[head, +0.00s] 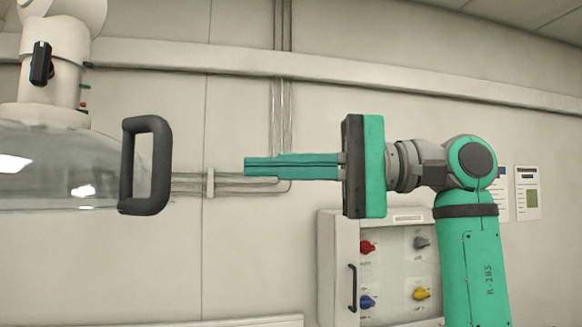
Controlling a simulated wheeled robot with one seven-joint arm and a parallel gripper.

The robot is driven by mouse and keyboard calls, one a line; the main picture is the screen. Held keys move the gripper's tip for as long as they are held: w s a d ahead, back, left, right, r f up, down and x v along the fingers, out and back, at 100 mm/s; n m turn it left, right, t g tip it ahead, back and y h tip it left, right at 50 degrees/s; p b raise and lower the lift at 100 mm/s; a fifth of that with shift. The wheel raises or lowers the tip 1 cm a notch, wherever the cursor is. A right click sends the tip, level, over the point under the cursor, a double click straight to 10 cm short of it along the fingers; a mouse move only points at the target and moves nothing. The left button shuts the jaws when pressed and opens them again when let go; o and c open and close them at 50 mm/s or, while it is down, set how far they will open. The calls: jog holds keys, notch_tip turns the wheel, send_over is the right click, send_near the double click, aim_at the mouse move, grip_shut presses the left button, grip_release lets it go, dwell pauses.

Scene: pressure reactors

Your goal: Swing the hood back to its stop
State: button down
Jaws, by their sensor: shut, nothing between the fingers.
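The hood (60,165) is a clear, glassy dome at the left edge of the head view, cut off by the frame. A dark grey loop handle (160,166) stands upright on its right side. My gripper (246,167) is to the right of the handle, at about the same height in the picture, with its green fingers pointing left. The fingers are shut together and empty. A gap shows between the fingertips and the handle; how far apart they are in depth I cannot tell.
A pale column with a black lever (41,64) rises above the hood. A wall cabinet (340,265) with red, blue, yellow and grey knobs is below my gripper. Thin pipes (282,110) run along the wall. Two notices (527,192) hang at the right.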

aim_at(162, 165)
jog(key=s+a, duration=0.3)
jog(key=a, duration=0.4)
jog(key=shift+s+a, duration=0.2)
jog(key=shift+a, duration=0.1)
